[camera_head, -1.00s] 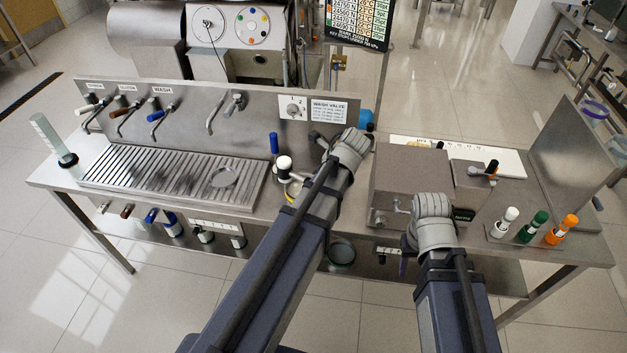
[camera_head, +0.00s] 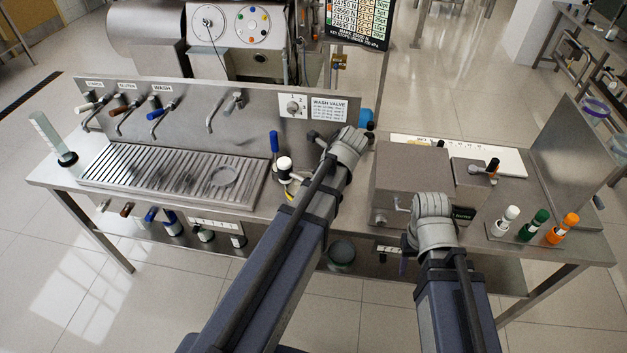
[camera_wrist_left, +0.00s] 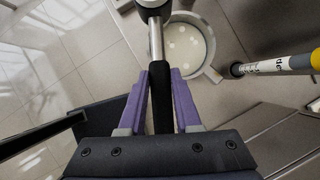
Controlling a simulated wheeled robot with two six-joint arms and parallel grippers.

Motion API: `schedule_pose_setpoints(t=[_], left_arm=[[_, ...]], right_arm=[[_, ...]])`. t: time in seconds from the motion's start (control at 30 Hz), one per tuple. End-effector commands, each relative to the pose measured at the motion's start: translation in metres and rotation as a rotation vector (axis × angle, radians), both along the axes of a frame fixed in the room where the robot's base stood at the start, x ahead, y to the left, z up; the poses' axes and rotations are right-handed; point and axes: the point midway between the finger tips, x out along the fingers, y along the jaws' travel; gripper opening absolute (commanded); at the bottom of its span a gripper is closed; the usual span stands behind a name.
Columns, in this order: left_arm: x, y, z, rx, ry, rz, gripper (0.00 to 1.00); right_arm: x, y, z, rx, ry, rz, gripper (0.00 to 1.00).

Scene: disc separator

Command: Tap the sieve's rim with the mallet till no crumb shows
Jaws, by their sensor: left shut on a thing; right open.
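In the left wrist view my left gripper (camera_wrist_left: 161,82) is shut on the mallet's black grip (camera_wrist_left: 162,100). The mallet's bright shaft (camera_wrist_left: 156,42) runs up to a head partly cut off at the top edge. Beside the shaft is a round, grey-rimmed vessel, seemingly the sieve (camera_wrist_left: 212,38), with several paler round spots on its whitish inside. I cannot tell whether mallet and rim touch. In the head view the left gripper is hidden behind its arm. My right gripper (camera_head: 404,263) is open and mostly hidden beyond its wrist, at the bench's front.
A steel bench (camera_head: 335,215) carries a grooved drain tray (camera_head: 130,178), a box-shaped unit (camera_head: 405,175) and white, green and orange-capped bottles (camera_head: 534,228). A yellow-banded rod (camera_wrist_left: 285,64) lies right of the vessel.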

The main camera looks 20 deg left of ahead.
Motion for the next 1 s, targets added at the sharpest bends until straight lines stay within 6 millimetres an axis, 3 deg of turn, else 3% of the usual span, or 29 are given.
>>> schedule_pose_setpoints(t=[0.2,0.6,1.0], left_arm=[[0.0,0.0,-0.045,0.001,0.0,0.0,0.0],[0.0,0.0,0.007,0.001,0.0,0.0,0.0],[0.0,0.0,0.011,0.001,0.0,0.0,0.0]], right_arm=[[0.0,0.0,-0.045,0.0,0.0,0.0,0.5],[0.0,0.0,0.007,0.0,0.0,0.0,0.5],[0.0,0.0,0.01,0.0,0.0,0.0,0.5]])
